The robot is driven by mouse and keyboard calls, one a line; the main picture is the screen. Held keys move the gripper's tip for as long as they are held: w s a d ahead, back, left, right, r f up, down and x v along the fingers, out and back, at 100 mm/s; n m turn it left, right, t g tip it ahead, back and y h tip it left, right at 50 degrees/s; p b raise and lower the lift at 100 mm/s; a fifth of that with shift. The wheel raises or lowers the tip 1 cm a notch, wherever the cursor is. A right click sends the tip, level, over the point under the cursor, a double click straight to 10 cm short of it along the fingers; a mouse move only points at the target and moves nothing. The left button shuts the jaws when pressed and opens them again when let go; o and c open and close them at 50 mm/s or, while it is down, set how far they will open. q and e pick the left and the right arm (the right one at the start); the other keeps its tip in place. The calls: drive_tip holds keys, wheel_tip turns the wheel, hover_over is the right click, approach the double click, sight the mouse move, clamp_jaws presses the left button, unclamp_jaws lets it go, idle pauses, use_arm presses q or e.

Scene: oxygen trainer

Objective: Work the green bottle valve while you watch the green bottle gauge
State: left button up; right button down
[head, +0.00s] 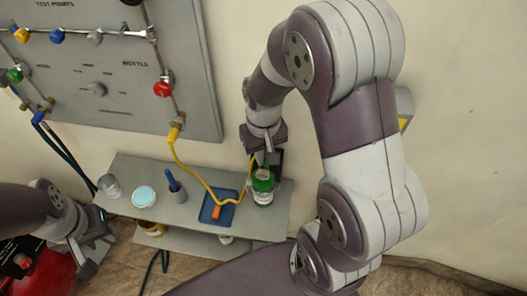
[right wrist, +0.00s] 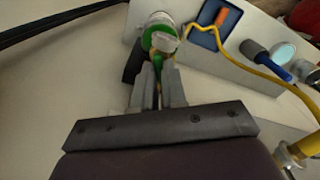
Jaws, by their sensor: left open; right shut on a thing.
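The green bottle (head: 263,188) stands upright at the right end of the grey shelf, green on top with a pale label. It also shows in the right wrist view (right wrist: 146,40). My right gripper (head: 264,158) is at the bottle's top from above, shut on what looks like the green bottle valve, which the fingers mostly hide. The fingers also show in the right wrist view (right wrist: 160,85). A small pale round part at the bottle's top (right wrist: 164,42) may be the gauge; no reading is legible. My left gripper (head: 92,252) is open and empty at lower left, away from the bottle.
A yellow hose (head: 188,178) runs from the wall panel (head: 110,85) to the bottle's top, over a blue tray (head: 229,211) with an orange item. A blue-handled tool, a pale blue-topped jar (head: 144,197) and a glass (head: 110,186) stand left on the shelf. A red object lies at lower left.

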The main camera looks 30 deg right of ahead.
drive_tip(key=shift+r, duration=0.1)
drive_tip(key=shift+m+p, duration=0.45)
drive_tip(key=shift+m, duration=0.65)
drive_tip(key=shift+m+p, duration=0.55)
drive_tip(key=shift+m, duration=1.15)
drive_tip(key=c, duration=1.2)
unclamp_jaws()
wheel_tip(320, 180, up, 13)
drive_tip(key=shift+f, duration=0.2)
